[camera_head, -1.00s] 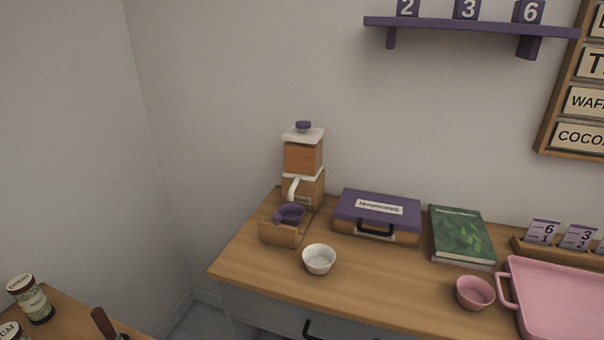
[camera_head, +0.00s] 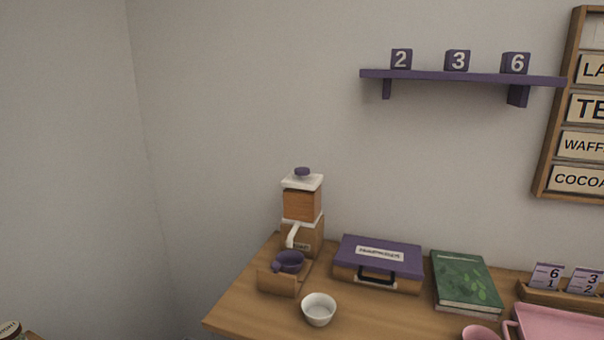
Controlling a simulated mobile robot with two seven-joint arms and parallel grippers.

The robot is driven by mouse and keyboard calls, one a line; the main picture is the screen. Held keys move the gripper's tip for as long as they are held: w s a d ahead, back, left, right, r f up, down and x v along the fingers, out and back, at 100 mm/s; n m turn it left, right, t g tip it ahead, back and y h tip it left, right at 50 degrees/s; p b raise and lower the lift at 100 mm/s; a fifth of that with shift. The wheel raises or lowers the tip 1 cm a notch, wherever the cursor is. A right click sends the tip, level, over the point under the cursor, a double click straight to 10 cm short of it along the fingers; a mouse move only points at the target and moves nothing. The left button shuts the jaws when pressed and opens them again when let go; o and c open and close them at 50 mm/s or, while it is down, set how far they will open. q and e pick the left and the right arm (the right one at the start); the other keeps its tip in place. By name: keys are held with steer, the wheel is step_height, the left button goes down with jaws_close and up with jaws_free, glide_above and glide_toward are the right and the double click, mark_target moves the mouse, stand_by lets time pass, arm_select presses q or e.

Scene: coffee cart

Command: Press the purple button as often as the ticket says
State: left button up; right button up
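A purple knob (camera_head: 302,171) sits on the white lid of a wooden grinder (camera_head: 302,205) at the back left of the table; I cannot tell whether it is the purple button. Two number cards stand in a wooden holder (camera_head: 545,294) at the right: one card (camera_head: 547,276) reads 6 over 1, the other (camera_head: 585,281) reads 3 over 2. I cannot tell whether either is the ticket. Neither of my grippers is in view.
A purple shelf (camera_head: 450,77) holds blocks 2, 3 and 6. A menu board (camera_head: 545,150) hangs right.

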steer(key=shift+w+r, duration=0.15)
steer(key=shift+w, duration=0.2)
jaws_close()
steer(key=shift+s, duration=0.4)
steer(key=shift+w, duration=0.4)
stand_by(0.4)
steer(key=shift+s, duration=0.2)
